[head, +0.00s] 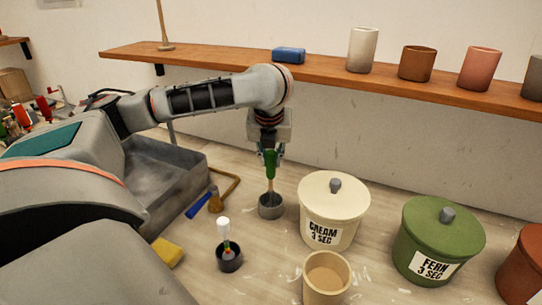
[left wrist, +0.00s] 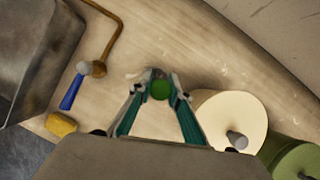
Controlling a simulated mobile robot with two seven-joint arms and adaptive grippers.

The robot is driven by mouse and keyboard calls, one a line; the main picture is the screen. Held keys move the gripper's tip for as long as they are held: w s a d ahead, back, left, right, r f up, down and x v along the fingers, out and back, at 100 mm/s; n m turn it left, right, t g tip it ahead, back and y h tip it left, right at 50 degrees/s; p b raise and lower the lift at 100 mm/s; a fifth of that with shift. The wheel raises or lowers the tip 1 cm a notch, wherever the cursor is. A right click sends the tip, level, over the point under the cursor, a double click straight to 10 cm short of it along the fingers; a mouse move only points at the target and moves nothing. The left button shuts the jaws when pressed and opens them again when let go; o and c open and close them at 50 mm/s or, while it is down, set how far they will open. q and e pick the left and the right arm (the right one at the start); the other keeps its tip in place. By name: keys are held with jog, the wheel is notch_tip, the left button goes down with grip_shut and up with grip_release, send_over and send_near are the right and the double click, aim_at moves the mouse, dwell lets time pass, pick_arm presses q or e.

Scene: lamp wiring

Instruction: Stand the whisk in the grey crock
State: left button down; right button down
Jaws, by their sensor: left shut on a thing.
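My left gripper (head: 270,158) is shut on the green handle of the whisk (head: 270,168) and points straight down. The whisk is upright, and its lower end goes down behind the near rim of the small grey crock (head: 271,209), so its tip is hidden. I cannot tell whether it touches the crock's bottom. In the left wrist view the round green end of the whisk (left wrist: 160,90) sits between the fingertips, and the crock is mostly hidden below it. My right gripper is not in view.
The lidded cream bucket (head: 334,218) stands close to the right of the crock, with a green bucket (head: 437,245) beyond. A dark cup (head: 229,259) holding a white-topped tool and a tan cup (head: 327,282) stand nearer. A grey basin (head: 165,175) is left; a wooden shelf (head: 220,61) runs behind.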

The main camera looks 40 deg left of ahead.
pick_arm(q)
jog(key=shift+f, duration=0.15)
jog(key=c, duration=1.8)
grip_release()
jog(key=v, duration=1.2)
